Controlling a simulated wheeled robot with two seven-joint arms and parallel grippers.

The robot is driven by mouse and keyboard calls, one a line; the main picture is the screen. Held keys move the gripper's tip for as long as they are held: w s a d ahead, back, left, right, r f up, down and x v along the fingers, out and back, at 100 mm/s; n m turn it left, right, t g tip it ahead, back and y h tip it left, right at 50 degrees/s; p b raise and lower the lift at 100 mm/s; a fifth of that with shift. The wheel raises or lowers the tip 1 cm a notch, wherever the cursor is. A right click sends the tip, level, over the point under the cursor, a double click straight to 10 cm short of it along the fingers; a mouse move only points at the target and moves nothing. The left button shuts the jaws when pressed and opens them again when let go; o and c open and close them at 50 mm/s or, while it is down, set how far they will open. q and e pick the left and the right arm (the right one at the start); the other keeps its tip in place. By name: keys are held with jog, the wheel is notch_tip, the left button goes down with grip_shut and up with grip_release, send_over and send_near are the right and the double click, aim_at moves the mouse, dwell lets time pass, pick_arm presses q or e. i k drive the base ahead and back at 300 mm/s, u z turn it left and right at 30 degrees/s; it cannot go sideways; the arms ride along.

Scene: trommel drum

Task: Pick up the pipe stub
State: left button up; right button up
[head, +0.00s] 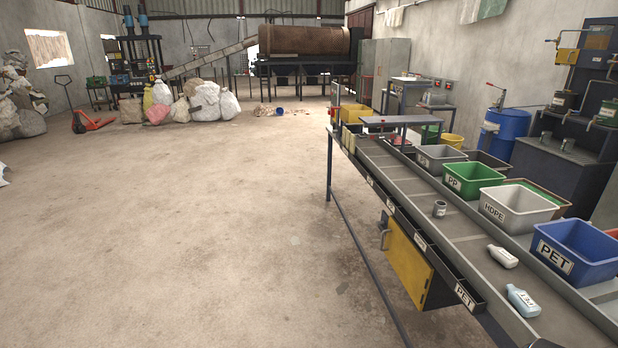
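A short grey cylinder (439,208), which looks like the pipe stub, stands on the grey surface of the long sorting table (470,237). It is left of the white HDPE bin, apart from the bins. It is small in the picture, so I cannot make out its details. Two small grey cylinders (567,145) also stand on the dark workbench at the right; I cannot tell what they are. Neither of my grippers is in the head view.
A white bottle (503,256) and a pale blue bottle (523,301) lie on the table's near part. Blue PET (575,252), white HDPE (517,209) and green PP (472,180) bins line its right side. A yellow box (407,262) hangs below. The floor left is clear.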

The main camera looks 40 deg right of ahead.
aim_at(439, 209)
jog(key=z, duration=0.2)
jog(key=i, duration=1.8)
jog(key=z, duration=1.5)
jog(key=i, duration=0.95)
jog(key=z, duration=1.15)
